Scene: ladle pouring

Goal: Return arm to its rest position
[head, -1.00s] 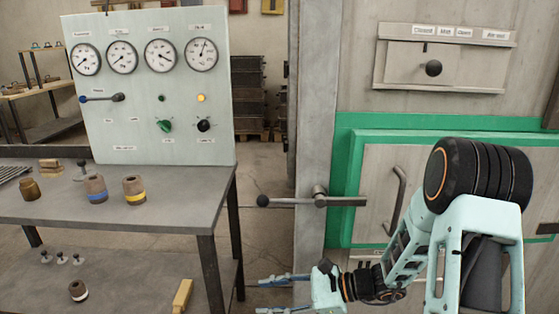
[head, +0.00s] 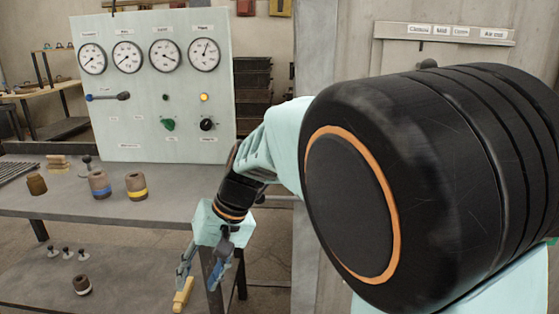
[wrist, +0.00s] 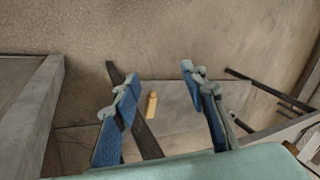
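My gripper (head: 202,281) hangs with its fingers pointing down near the right end of the grey table, in front of the table leg. In the wrist view my gripper (wrist: 157,85) shows two blue-padded fingers spread wide with nothing between them. My arm's large black joint fills the right half of the head view and hides much of what lies behind it.
The grey table (head: 60,203) holds two ringed cylinders, blue (head: 99,184) and yellow (head: 136,186). A gauge panel (head: 150,90) stands behind.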

